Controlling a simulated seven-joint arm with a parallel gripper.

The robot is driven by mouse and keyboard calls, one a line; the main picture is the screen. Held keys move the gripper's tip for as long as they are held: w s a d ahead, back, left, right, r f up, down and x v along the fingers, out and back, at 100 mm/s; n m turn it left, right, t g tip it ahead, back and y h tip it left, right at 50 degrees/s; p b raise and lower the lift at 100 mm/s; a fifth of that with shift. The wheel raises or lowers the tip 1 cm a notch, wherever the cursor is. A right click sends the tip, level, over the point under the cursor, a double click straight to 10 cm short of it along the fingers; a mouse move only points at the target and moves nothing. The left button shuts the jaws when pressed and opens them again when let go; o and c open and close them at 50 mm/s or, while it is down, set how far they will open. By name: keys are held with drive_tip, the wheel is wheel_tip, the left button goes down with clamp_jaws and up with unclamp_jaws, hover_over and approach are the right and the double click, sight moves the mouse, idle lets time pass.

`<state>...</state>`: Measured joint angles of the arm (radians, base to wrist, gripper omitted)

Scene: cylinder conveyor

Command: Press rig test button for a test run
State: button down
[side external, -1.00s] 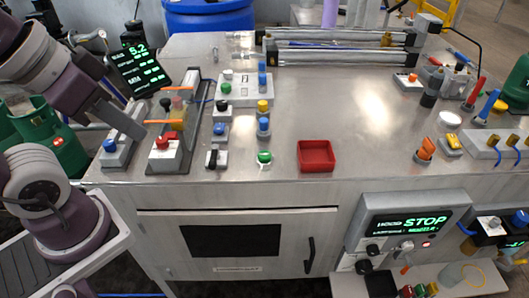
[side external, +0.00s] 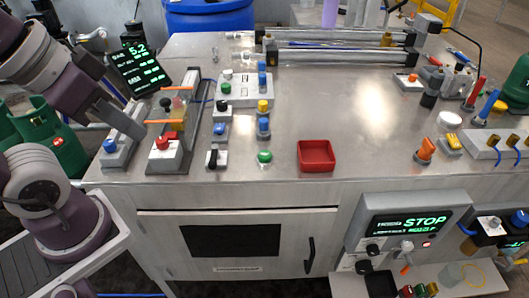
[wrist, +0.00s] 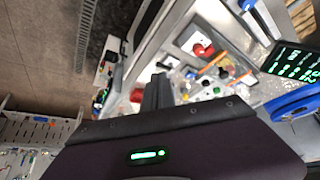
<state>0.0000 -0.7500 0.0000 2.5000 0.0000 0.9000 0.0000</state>
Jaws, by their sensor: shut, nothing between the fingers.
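My gripper (side external: 138,131) hangs at the left end of the steel bench in the side external view, fingers shut and empty. The fingers also show in the wrist view (wrist: 158,90). A grey box with a red button (side external: 163,142) stands just right of the fingertips, and the red button shows beyond them in the wrist view (wrist: 203,50). A grey box with a blue button (side external: 109,146) stands to the left, partly behind the gripper. I see no gap closed onto either button. No readable label shows which one is the rig test button.
A frame with orange bars (side external: 172,121) stands behind the red button. A lit display (side external: 141,67) rises behind my gripper. Several coloured knobs and a green button (side external: 264,156) lie to the right, then a red tray (side external: 316,156). The bench middle is clear.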

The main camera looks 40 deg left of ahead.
drive_tip(key=w+a+r+m+t+y, duration=0.1)
drive_tip(key=w+a+r+t+y, duration=0.15)
drive_tip(key=w, duration=0.35)
drive_tip(key=w+a+r+m+t+y, duration=0.1)
drive_tip(key=w+a+m, duration=0.1)
drive_tip(key=w+a, duration=0.3)
drive_tip(key=m+g+h, duration=0.2)
drive_tip(key=m+h, duration=0.8)
drive_tip(key=m, duration=0.4)
hover_over(260, 154)
wheel_tip(260, 154, down, 9)
drive_tip(key=shift+y, duration=0.25)
drive_tip(key=shift+f, duration=0.1)
drive_tip(key=shift+f, duration=4.35)
